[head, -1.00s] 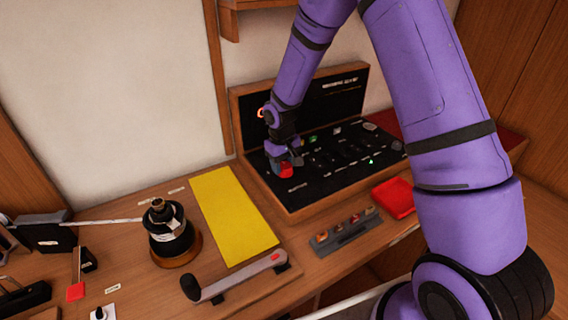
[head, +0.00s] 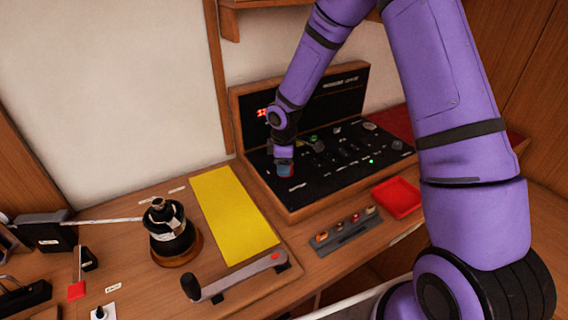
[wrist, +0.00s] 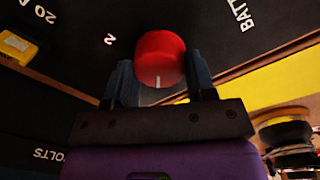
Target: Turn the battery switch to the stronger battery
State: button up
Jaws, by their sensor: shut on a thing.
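The battery switch is a round red knob (wrist: 160,58) on the black panel (head: 340,165). In the wrist view it sits between my two dark fingers, with its white mark pointing down the picture towards my gripper's palm. A white "2" is printed to its upper left and "BATT" lettering, cut off, to its right. My gripper (head: 284,169) is shut on the knob at the panel's front left; it hides most of the knob in the head view. A red lit display (head: 262,113) is on the upright back panel, too small to read.
A wooden frame borders the panel, with other knobs and a green light (head: 371,161) to the right. In front are a yellow sheet (head: 232,215), a crank handle (head: 235,280), a red tray (head: 397,197) and a black winch (head: 170,235).

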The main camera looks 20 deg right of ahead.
jog(key=shift+n, duration=1.3)
jog(key=o, duration=0.9)
jog(key=r, duration=1)
jog(key=shift+s+r, duration=0.3)
jog(key=shift+r, duration=0.1)
